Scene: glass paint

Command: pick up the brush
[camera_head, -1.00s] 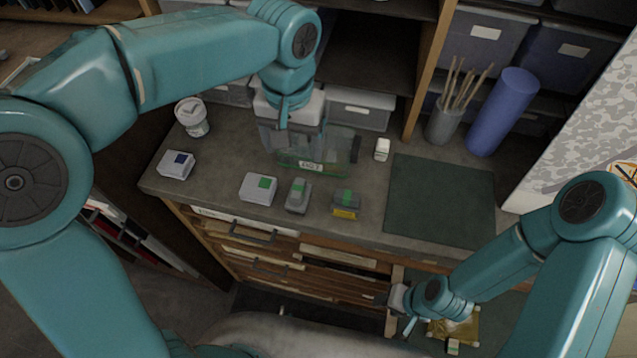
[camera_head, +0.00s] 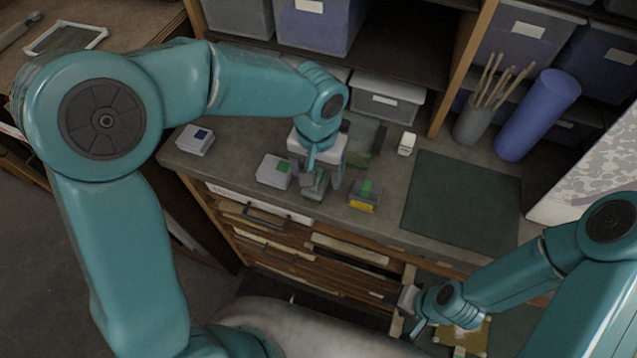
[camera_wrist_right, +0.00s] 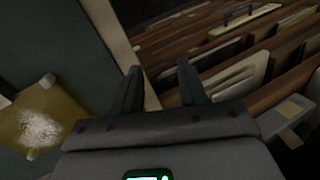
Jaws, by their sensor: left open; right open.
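No brush can be picked out for certain. A grey cup (camera_head: 473,125) at the back of the counter holds several thin pale sticks (camera_head: 495,85), which may be brushes. My left gripper (camera_head: 318,185) is open and low over the counter, at a small grey block with a green mark on top that it mostly hides. Whether it touches the block cannot be told. My right gripper (camera_head: 410,310) is open and empty near the drawers at the counter's front right. Its two dark fingers (camera_wrist_right: 160,80) point toward the drawers in the right wrist view.
A white box with green mark (camera_head: 273,171), a yellow-and-green block (camera_head: 364,197) and a blue-marked box (camera_head: 195,140) stand on the counter. A dark green mat (camera_head: 460,205) lies bare at right. A blue roll (camera_head: 538,115) stands behind. Open drawers (camera_head: 330,260) are in front.

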